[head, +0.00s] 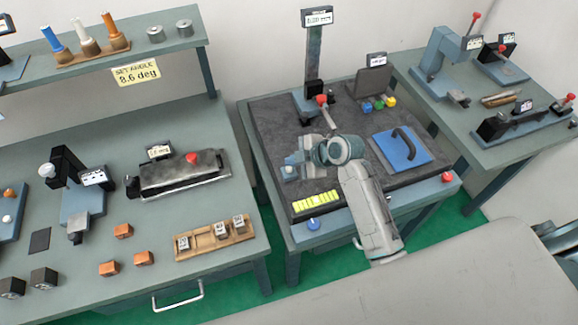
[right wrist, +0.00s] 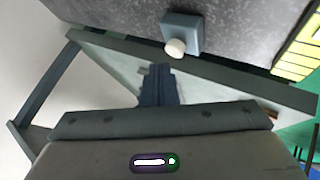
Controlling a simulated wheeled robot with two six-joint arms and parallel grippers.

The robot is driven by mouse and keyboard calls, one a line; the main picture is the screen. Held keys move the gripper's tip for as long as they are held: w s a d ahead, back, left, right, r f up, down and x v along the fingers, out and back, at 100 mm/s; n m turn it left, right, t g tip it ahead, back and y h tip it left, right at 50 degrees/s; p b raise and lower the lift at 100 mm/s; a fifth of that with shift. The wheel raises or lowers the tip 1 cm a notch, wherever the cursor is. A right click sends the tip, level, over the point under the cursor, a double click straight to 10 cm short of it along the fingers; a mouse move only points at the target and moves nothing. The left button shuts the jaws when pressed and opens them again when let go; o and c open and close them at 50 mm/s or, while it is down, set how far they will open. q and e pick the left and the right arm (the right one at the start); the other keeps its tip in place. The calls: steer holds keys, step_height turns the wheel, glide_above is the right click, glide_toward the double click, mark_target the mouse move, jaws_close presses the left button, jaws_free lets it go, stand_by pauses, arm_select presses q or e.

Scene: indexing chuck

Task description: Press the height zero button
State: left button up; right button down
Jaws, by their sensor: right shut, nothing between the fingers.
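A small blue-grey box (right wrist: 181,32) with a round white button (right wrist: 175,48) sits near the edge of the dark granite plate in the right wrist view. No label on it is readable, so I cannot confirm it is the height zero button. The box also shows in the head view (head: 289,173), just below my gripper. My right gripper (right wrist: 157,72) is shut and empty, its fingertips pointing close to the button with a small visible gap. In the head view my right gripper (head: 298,160) is over the plate's left side. My left gripper is not in view.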

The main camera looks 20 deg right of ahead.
steer(key=shift+r, duration=0.15)
step_height(320, 180, up, 5)
steer(key=p, duration=0.4)
steer(key=shift+f, duration=0.2)
stand_by(0.6)
